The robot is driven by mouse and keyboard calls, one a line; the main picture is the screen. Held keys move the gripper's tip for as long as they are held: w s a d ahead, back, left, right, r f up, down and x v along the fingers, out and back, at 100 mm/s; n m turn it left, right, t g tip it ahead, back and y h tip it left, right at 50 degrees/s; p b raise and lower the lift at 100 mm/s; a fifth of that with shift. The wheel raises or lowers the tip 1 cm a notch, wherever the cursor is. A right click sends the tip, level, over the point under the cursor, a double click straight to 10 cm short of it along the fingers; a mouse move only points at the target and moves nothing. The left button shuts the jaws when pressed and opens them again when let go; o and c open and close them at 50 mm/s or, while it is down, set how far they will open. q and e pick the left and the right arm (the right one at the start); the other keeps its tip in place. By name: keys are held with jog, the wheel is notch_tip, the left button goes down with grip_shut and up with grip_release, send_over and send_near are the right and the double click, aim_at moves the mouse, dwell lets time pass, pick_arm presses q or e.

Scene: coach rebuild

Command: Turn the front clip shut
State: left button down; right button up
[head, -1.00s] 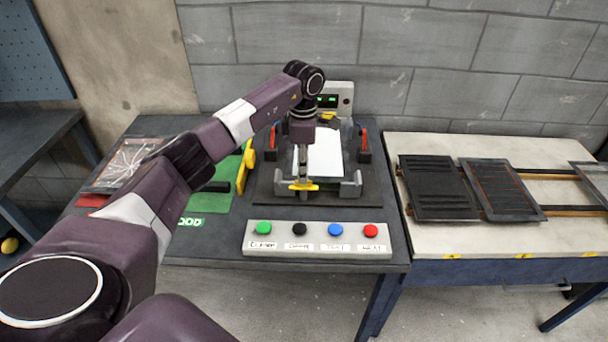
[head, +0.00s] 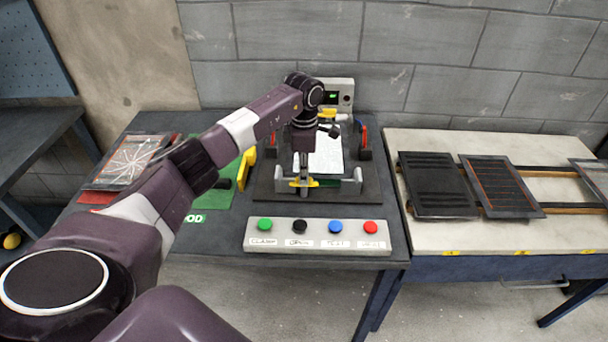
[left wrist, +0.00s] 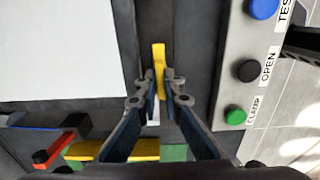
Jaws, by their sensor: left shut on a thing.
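The front clip (head: 297,184) is a small yellow bar at the middle of the front edge of the fixture (head: 262,190). A green patch shows just right of it in the head view. My left gripper (head: 304,182) reaches down onto the clip from above. In the left wrist view the fingers (left wrist: 160,92) are closed around the yellow clip (left wrist: 158,58), which sticks out beyond the tips. My right gripper is not in view.
A button panel (head: 255,240) with green, black, blue and red buttons stands in front of the fixture. Red-handled clamps (head: 364,138) flank the sheet. A grey box with a green display (head: 340,92) stands behind. Dark panels (head: 437,183) lie on the right table.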

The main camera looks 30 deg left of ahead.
pick_arm(q)
jog(key=n, duration=0.3)
jog(key=shift+n+b, duration=0.35)
jog(key=shift+n, duration=0.05)
jog(key=n, duration=0.5)
jog(key=shift+r+n, duration=0.1)
jog(key=shift+n, duration=0.2)
jog(key=n, duration=0.4)
jog(key=shift+n+p, duration=0.3)
jog(key=shift+n, duration=1.9)
jog(key=shift+w, duration=0.1)
jog(key=c, duration=2.1)
grip_release()
jog(key=shift+r, duration=0.1)
